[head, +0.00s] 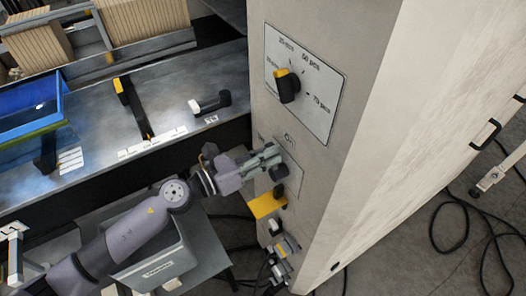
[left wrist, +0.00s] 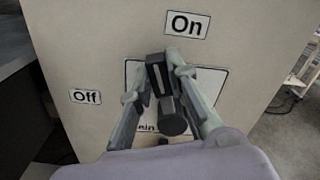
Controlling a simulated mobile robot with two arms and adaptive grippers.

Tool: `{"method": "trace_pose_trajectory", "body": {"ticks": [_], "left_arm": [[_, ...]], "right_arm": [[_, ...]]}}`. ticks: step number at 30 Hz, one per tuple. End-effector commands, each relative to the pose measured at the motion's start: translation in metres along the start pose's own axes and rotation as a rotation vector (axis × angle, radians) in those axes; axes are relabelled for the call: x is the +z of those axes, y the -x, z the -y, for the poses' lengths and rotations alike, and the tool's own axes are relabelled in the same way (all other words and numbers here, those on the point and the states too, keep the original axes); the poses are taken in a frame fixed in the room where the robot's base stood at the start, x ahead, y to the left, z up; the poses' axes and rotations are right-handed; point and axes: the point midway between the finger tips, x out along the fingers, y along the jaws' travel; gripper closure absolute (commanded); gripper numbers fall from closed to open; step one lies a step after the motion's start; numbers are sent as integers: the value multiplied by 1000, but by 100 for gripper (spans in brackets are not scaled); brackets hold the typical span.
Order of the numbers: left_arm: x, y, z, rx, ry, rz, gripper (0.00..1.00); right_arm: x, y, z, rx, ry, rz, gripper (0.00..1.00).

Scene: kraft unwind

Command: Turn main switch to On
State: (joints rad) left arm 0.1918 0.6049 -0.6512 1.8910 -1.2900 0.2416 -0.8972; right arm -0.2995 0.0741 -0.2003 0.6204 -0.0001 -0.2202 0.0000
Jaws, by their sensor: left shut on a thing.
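The main switch is a dark handle (left wrist: 157,75) with a pale line along it, on a white plate (left wrist: 208,88) on the cabinet face. In the left wrist view the handle points upward and slightly left, its top end just below and left of the "On" label (left wrist: 187,24). The "Off" label (left wrist: 86,97) is farther left and lower. My left gripper (left wrist: 163,72) is shut on the handle, one finger on each side. In the head view my left gripper (head: 269,157) is against the cabinet and largely hides the switch. My right gripper is not in view.
Above the switch on the cabinet (head: 365,100) is a rotary dial (head: 287,86) with a yellow-tipped knob. Below are a yellow plate (head: 264,206) and several connectors. A grey bin (head: 152,258) stands under my arm. A blue tray (head: 28,105) is at left. Cables lie on the right floor.

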Motion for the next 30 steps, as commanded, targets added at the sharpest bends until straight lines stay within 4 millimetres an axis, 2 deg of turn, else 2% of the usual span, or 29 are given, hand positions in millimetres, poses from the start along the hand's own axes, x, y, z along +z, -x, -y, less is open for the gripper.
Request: {"method": "trace_pose_trajectory", "body": {"ticks": [6,15,30], "left_arm": [[-3,0,11,-1,-168,-3,100],[-5,0,20,0,-316,-3,100],[-7,0,23,-1,-369,-5,100]], "right_arm": [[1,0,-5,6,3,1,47],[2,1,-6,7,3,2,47],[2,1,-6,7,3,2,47]]}}
